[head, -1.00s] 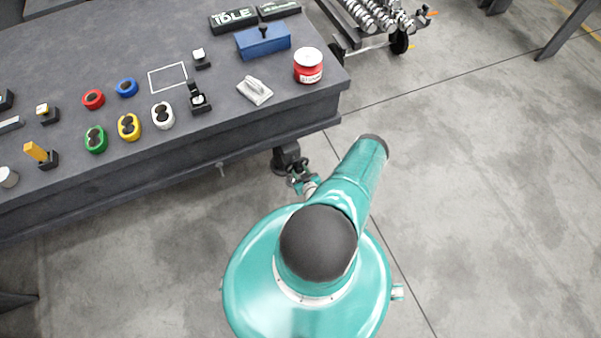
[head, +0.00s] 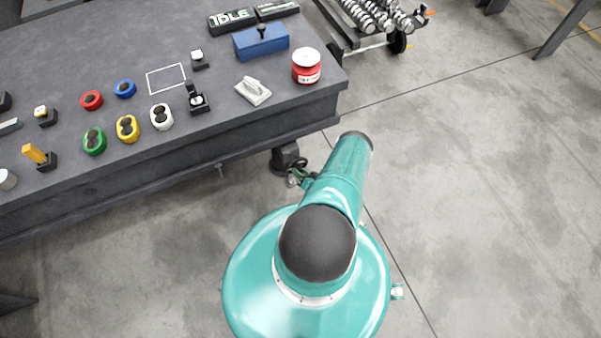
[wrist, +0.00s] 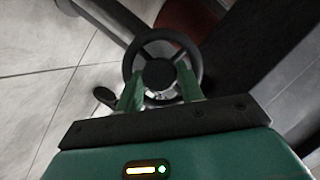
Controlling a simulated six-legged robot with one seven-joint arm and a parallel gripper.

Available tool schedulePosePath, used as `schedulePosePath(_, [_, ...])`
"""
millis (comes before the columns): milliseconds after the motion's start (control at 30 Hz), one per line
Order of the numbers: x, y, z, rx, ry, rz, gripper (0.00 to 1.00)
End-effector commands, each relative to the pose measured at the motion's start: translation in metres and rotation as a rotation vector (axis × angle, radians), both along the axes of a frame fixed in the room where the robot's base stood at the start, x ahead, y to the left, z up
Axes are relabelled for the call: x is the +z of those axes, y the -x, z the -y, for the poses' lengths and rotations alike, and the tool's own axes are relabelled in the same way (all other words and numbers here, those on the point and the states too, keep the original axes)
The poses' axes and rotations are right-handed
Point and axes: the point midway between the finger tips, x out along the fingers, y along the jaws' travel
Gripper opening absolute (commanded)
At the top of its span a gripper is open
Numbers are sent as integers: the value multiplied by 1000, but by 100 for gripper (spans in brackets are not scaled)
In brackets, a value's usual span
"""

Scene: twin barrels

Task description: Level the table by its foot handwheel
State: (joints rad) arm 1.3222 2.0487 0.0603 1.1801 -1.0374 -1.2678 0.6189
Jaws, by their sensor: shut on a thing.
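The dark grey table (head: 225,150) fills the upper left of the head view. Its near right foot (head: 284,156) stands on the floor, with the small dark handwheel (head: 301,163) beside it. In the wrist view the handwheel (wrist: 128,64) shows as a dark ring with spokes and a round black hub. My gripper's green fingers (wrist: 159,88) lie over the near part of the wheel, one on each side of the hub, shut on it. The exact contact is hard to see. In the head view my gripper (head: 295,178) is small and partly hidden by my arm.
A wheeled cart (head: 370,28) stands behind the table. The floor to the right is clear.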

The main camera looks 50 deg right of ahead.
Motion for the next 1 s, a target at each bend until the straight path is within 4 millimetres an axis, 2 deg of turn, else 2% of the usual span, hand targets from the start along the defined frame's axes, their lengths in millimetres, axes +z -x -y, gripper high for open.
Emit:
schedulePosePath(600, [0,1,0,-1,-45,26,15])
schedulePosePath(633, [0,1,0,-1,-45,26,42])
schedulePosePath(733, [0,1,0,0,-44,26,59])
schedulePosePath(1000, [0,1,0,0,-44,26,59])
